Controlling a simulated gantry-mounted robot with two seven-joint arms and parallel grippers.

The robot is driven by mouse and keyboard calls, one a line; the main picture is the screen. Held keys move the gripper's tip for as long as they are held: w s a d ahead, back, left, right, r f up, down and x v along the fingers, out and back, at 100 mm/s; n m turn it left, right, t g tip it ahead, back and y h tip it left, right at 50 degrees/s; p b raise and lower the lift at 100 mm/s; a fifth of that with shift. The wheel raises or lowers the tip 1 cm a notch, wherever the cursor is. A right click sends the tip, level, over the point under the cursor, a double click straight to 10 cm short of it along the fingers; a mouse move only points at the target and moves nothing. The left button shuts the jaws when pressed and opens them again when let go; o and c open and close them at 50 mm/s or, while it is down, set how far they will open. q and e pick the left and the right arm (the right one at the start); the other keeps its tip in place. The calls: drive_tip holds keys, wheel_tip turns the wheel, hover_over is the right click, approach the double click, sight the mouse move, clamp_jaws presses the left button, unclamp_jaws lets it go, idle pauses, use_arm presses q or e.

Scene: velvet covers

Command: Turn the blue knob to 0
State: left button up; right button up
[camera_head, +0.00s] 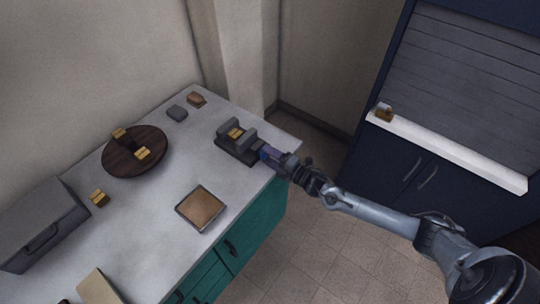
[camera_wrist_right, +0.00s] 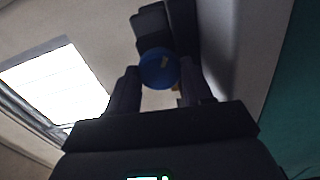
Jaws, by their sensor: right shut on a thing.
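The blue knob (camera_wrist_right: 158,69) is round and shows between my right gripper's fingers in the right wrist view, with a small yellowish mark on its face. The knob is on the front side of a dark grey device (camera_head: 232,150) at the counter's right end. A scale or a 0 mark cannot be made out. My left gripper is not in view.
The counter (camera_head: 165,185) also holds a round dark wooden board (camera_head: 120,162), a square framed tray (camera_head: 201,208), a grey box (camera_head: 40,225) and several small blocks. A dark blue cabinet (camera_head: 400,165) with a white ledge (camera_head: 450,155) stands at right. Open floor lies between.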

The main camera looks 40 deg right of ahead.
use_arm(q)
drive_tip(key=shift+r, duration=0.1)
use_arm(e)
drive_tip(key=shift+n, duration=0.8)
drive_tip(key=o, duration=1)
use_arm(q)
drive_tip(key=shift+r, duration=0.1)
use_arm(e)
drive_tip(key=shift+o, duration=0.2)
drive_tip(key=shift+s, duration=0.15)
